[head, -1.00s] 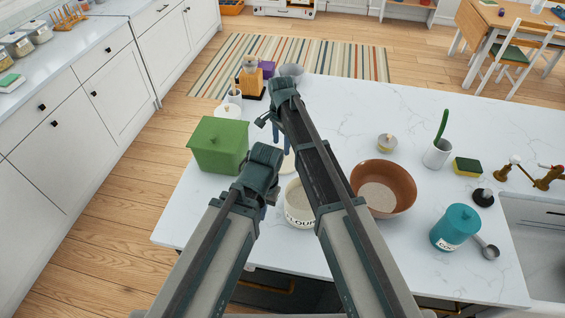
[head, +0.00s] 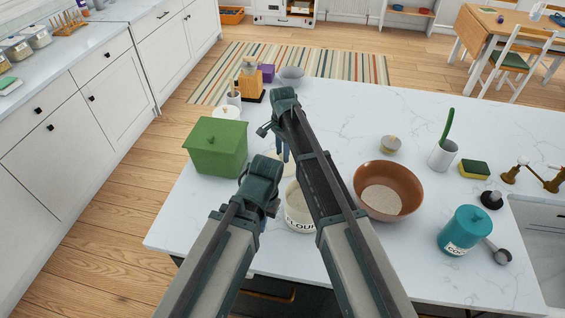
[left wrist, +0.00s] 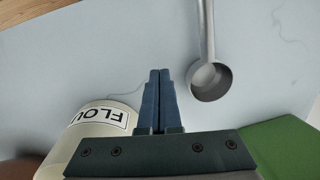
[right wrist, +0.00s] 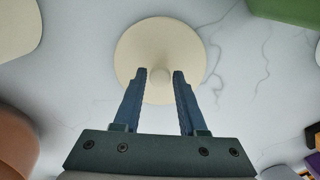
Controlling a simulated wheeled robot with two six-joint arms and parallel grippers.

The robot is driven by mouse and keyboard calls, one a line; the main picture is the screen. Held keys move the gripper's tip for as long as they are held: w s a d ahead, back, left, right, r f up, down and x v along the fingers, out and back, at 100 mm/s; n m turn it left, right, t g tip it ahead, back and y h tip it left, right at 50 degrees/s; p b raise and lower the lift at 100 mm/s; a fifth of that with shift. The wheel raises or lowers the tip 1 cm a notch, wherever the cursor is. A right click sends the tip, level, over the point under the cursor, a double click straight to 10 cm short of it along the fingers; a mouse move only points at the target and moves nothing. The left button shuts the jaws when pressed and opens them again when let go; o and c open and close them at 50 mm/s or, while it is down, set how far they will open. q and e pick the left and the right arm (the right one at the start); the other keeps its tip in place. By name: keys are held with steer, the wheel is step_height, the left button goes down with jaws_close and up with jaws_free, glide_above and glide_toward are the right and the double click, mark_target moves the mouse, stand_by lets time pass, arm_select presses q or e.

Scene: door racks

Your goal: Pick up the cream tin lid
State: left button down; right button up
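The cream tin lid (right wrist: 161,48) lies flat on the white counter, round with a small central knob. In the head view only a sliver of the lid (head: 289,165) shows past my arms. My right gripper (right wrist: 161,73) is open and empty; in its wrist view its fingertips lie over the near part of the lid, either side of the knob. I cannot tell the height gap. My left gripper (left wrist: 160,73) is shut with nothing between its fingers, above the counter between the cream flour tin (left wrist: 97,122) and a grey metal scoop (left wrist: 211,79).
The brown bowl (head: 388,190) stands right of the flour tin (head: 299,215). A green lidded box (head: 216,147) stands left of my arms. A teal tin (head: 465,231) is near the right front. The counter's back right is mostly clear. My two arms are close together.

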jaws_close()
